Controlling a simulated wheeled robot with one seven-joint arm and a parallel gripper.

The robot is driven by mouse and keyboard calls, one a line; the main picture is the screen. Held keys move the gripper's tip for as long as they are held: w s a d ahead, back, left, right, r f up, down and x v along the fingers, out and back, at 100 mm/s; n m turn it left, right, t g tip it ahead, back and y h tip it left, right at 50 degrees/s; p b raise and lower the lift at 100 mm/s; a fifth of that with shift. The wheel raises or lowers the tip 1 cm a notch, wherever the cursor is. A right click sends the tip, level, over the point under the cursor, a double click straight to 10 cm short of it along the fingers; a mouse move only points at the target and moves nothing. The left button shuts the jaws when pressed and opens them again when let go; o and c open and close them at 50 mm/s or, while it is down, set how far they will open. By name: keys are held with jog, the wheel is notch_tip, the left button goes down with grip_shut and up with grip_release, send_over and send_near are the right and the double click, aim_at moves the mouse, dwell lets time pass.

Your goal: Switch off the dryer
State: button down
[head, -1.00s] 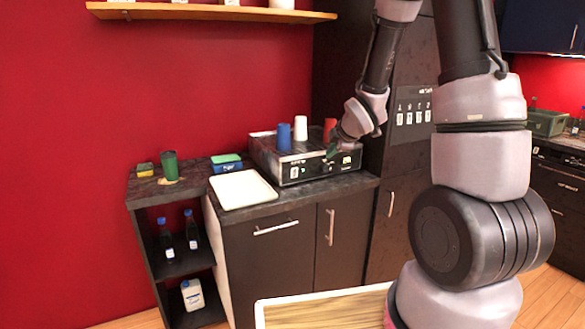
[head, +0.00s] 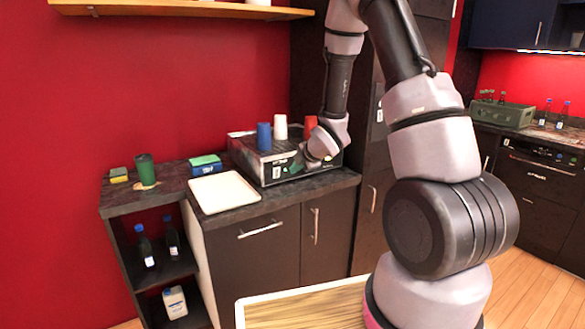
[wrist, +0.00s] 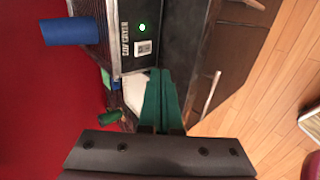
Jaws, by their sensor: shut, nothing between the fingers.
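The dryer (head: 243,152) is a black box with a ridged top on the counter. Its front panel shows in the wrist view (wrist: 119,30), with lettering that seems to read "CUP DRYER", a small lit green light (wrist: 142,27) and a white label (wrist: 143,47). My gripper (head: 296,168) has green fingers and is in front of the panel in the head view. The fingers (wrist: 160,72) are shut and empty. They point toward the lower edge of the panel in the wrist view; contact cannot be told. My wrist hides the right part of the panel in the head view.
A blue cup (head: 264,137), a white cup (head: 281,127) and a red cup (head: 310,125) stand on the dryer. A white tray (head: 224,191) lies left of it. A sponge box (head: 205,165) and a green cup (head: 146,170) are further left. A wooden-topped surface (head: 300,312) is near my base.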

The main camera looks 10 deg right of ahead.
aim_at(277, 173)
jog(key=x, duration=0.7)
jog(key=shift+w+f, duration=0.1)
jog(key=shift+f, duration=0.15)
jog(key=w, duration=0.1)
jog(key=w+a, duration=0.1)
jog(key=shift+w+r, duration=0.25)
jog(key=shift+r, duration=0.1)
jog(key=shift+w+a, duration=0.15)
jog(key=shift+w, duration=0.5)
jog(key=shift+r, duration=0.1)
